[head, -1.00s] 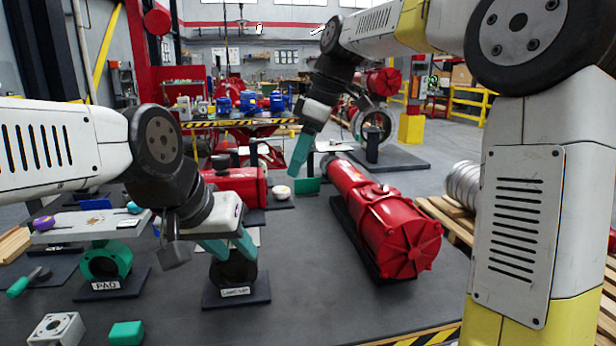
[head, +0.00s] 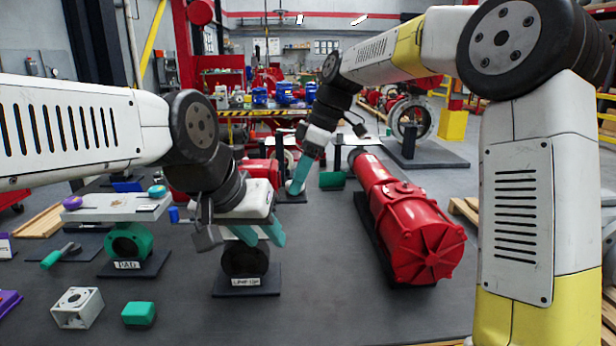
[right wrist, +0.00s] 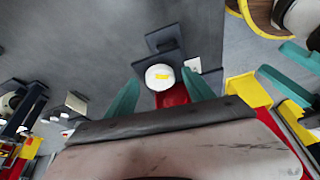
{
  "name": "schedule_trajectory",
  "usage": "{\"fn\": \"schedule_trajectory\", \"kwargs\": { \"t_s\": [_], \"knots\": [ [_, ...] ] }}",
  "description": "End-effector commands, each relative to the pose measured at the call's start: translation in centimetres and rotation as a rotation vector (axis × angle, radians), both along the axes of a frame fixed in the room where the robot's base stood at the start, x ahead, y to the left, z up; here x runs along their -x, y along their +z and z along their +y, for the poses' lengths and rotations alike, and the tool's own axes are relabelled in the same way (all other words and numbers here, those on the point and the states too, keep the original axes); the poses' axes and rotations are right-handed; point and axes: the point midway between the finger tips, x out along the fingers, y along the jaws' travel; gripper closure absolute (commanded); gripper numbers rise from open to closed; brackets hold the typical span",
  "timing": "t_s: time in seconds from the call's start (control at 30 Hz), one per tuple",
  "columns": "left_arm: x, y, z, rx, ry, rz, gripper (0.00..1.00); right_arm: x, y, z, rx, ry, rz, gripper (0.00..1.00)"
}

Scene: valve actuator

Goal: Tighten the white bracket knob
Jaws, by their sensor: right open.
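The white knob (right wrist: 159,76), round with a yellow mark, shows in the right wrist view on the end of a red body (right wrist: 173,96). My right gripper (right wrist: 161,80) is open, with one teal finger on each side of the knob; I cannot tell whether they touch it. In the head view my right gripper (head: 297,182) points down at the knob's place and largely hides it. My left gripper (head: 259,236) is open and empty, its fingers apart in front of the black ring stand (head: 246,260).
A large red actuator (head: 410,225) lies right of centre. A green ring stand labelled PAD (head: 128,243), a grey block (head: 77,307) and a green block (head: 138,314) are at the left. A small green block (head: 332,180) stands beside the right gripper. The front middle floor is clear.

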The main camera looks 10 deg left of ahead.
Motion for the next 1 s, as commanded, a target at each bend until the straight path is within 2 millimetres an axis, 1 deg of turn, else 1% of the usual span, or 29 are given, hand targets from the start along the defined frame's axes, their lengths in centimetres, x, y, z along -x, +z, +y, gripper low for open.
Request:
{"fn": "schedule_trajectory", "kwargs": {
  "t_s": [0.23, 0.27, 0.3, 0.37, 0.5, 0.57, 0.67, 0.73, 1.0],
  "knots": [
    [0.00, 0.00, 0.00, 0.000, 0.000, 0.000, 0.64, -0.02, -0.11, 0.05, 0.000, 0.000, -0.001, 0.38],
    [0.00, 0.00, 0.00, 0.000, 0.000, 0.000, 0.64, -0.02, -0.11, 0.05, 0.000, 0.000, -0.001, 0.42],
    [0.00, 0.00, 0.00, 0.000, 0.000, 0.000, 0.64, -0.01, -0.11, 0.05, 0.000, 0.000, -0.001, 0.50],
    [0.00, 0.00, 0.00, 0.000, 0.000, 0.000, 0.64, -0.02, -0.10, 0.04, 0.000, 0.000, -0.001, 0.62],
    [-0.01, -0.01, 0.00, 0.000, 0.000, 0.000, 0.64, -0.02, -0.09, 0.04, 0.000, 0.000, -0.001, 0.89],
    [-0.01, -0.01, 0.00, 0.000, 0.000, 0.000, 0.64, -0.02, -0.09, 0.03, 0.000, 0.000, -0.001, 1.00],
    [-0.01, -0.01, 0.00, 0.000, 0.000, 0.000, 0.64, 0.01, -0.06, 0.04, 0.000, -0.013, -0.001, 1.00],
    [-0.01, -0.01, 0.00, 0.000, 0.000, 0.000, 0.64, 0.12, -0.04, 0.02, 0.002, -0.055, -0.001, 1.00],
    [-0.01, -0.01, 0.00, 0.000, 0.000, 0.000, 0.64, 0.39, -0.01, 0.10, 0.001, -0.321, -0.002, 1.00]
  ]
}}
